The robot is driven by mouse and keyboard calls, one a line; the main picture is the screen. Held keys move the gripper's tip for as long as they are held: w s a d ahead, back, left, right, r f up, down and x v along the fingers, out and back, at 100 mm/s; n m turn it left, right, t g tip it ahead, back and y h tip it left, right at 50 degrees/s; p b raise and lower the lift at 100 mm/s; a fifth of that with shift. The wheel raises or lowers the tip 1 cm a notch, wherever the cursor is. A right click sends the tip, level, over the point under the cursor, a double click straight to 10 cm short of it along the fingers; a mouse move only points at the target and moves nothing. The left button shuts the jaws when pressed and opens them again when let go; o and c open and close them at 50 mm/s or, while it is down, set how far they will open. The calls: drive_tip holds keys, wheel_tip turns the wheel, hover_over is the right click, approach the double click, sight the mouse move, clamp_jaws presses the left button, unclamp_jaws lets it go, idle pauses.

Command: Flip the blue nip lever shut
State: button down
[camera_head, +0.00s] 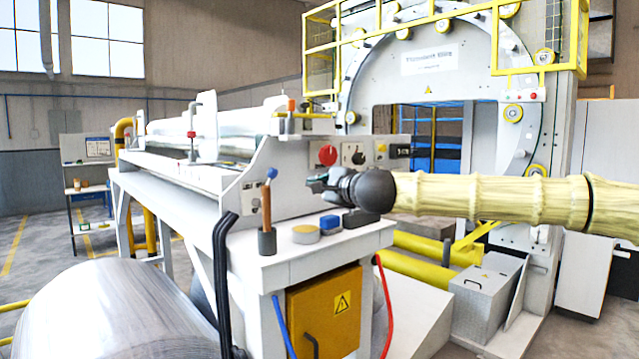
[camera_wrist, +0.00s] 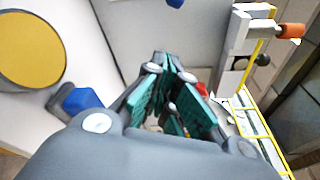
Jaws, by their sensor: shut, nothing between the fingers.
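A small blue knob (camera_head: 271,173) shows at the machine's white end plate, just above a brown stick in a grey cup. It looks like the nip lever's end, but its arm and mounting are not clear. A blue patch at the top edge of the wrist view (camera_wrist: 175,3) may be the same knob. My gripper (camera_head: 315,187) is shut and empty. It points left in front of the end plate, to the right of the blue knob and apart from it. The shut fingers also show in the wrist view (camera_wrist: 172,62).
A yellow-topped roll (camera_head: 306,231) and a blue block (camera_head: 330,223) lie on the white ledge below my gripper. The grey cup (camera_head: 267,241) stands left of them. A red knob (camera_head: 328,155) is close above my gripper. An orange-handled lever (camera_head: 291,105) stands higher up.

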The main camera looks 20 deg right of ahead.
drive_tip(key=w+a+p, duration=0.4)
drive_tip(key=w, duration=0.3)
drive_tip(key=shift+w+a+r, duration=0.35)
drive_tip(key=shift+r, duration=0.05)
idle(0.4)
